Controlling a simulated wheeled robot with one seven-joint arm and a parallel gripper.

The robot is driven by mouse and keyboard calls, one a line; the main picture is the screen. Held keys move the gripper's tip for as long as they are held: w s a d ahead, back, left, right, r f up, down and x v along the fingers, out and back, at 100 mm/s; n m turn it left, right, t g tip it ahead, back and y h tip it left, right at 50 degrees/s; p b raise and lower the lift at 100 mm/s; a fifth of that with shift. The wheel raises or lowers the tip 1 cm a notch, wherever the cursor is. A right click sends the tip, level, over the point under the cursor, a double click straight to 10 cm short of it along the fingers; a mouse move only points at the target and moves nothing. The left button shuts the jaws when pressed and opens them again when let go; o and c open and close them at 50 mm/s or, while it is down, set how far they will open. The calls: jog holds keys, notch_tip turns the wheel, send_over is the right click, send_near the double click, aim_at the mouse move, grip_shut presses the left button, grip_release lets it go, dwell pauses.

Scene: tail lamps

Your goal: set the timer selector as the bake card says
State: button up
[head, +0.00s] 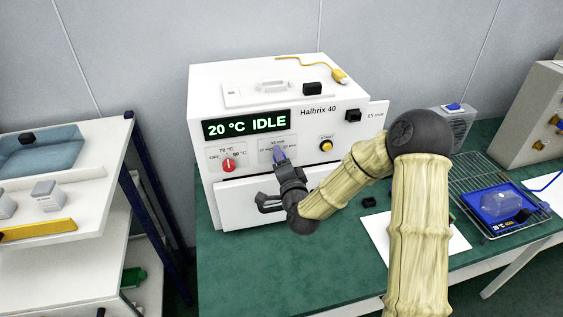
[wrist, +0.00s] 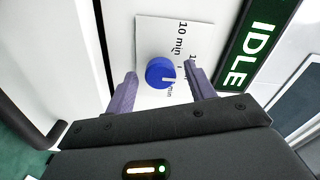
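The timer selector is a blue knob (wrist: 158,72) on a white label plate (wrist: 147,30) on the oven front (head: 245,165). In the wrist view its white pointer mark faces right, toward the display side. The labels around it include 10 min; others are partly hidden. My gripper (head: 281,160) is at the selector. In the wrist view the fingers of my gripper (wrist: 161,76) are open, one on each side of the knob, with gaps visible. A white card (head: 375,114) at the oven's right side reads 15, probably min.
The display (head: 246,124) reads 20 °C IDLE. A red knob (head: 228,165) is left of the selector, a yellow button (head: 326,146) right. The drawer handle (head: 268,202) juts out below. A wire rack (head: 490,195) with a blue tray stands right on the green bench.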

jog(key=v, duration=0.9)
jog(key=shift+r, duration=0.2)
jog(key=shift+s+p, duration=0.1)
jog(key=shift+p, duration=0.8)
jog(key=p+v, duration=0.8)
jog(key=p, duration=0.6)
jog(key=shift+p, duration=0.3)
jog(key=shift+s+f, duration=0.1)
jog(key=shift+s, duration=0.1)
dwell(1.2)
